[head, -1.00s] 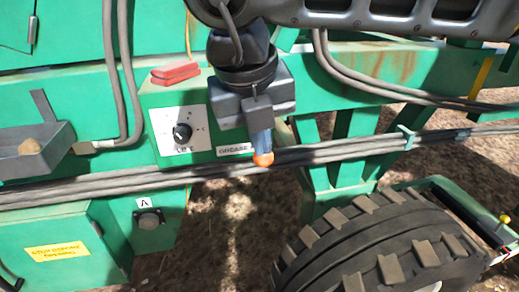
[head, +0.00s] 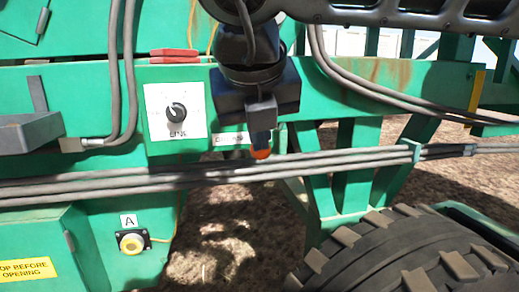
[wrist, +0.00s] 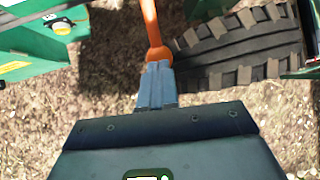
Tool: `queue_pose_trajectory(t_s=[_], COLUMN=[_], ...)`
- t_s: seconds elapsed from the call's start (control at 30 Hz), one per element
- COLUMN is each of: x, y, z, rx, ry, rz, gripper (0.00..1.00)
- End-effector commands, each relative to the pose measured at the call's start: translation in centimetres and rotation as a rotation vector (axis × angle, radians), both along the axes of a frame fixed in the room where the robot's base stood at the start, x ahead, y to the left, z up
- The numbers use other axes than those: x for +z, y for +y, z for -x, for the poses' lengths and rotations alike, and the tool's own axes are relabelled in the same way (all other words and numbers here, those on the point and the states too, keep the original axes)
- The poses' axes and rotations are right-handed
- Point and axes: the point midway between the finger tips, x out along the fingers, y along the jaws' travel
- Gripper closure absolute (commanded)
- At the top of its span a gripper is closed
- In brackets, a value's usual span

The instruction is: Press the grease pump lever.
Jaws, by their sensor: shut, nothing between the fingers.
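The orange grease pump lever (wrist: 151,28) shows in the wrist view as a rod running from the top edge to a rounded end at my fingertips. In the head view only a small orange end (head: 261,154) shows, just below my gripper (head: 261,140), beside a white label on the green panel. My gripper is shut, its blue-grey fingers (wrist: 157,72) together with nothing between them. The fingertips overlap or touch the lever's rounded end; I cannot tell which. The rest of the lever is hidden in the head view.
Grey hoses (head: 200,177) run across just below the gripper. A dial panel (head: 176,111) is left of it. A yellow fitting marked A (head: 131,243) sits lower left. A large tyre (head: 400,258) fills the lower right. Open ground lies between.

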Motion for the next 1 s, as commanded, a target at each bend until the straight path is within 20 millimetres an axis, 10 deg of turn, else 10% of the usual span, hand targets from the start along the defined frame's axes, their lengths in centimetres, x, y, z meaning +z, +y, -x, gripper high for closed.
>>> queue_pose_trajectory(t_s=[1.0], x=[-1.39], y=[-0.1], z=[-0.26], rx=[0.0], ry=[0.014], rz=[0.004], gripper=[1.0])
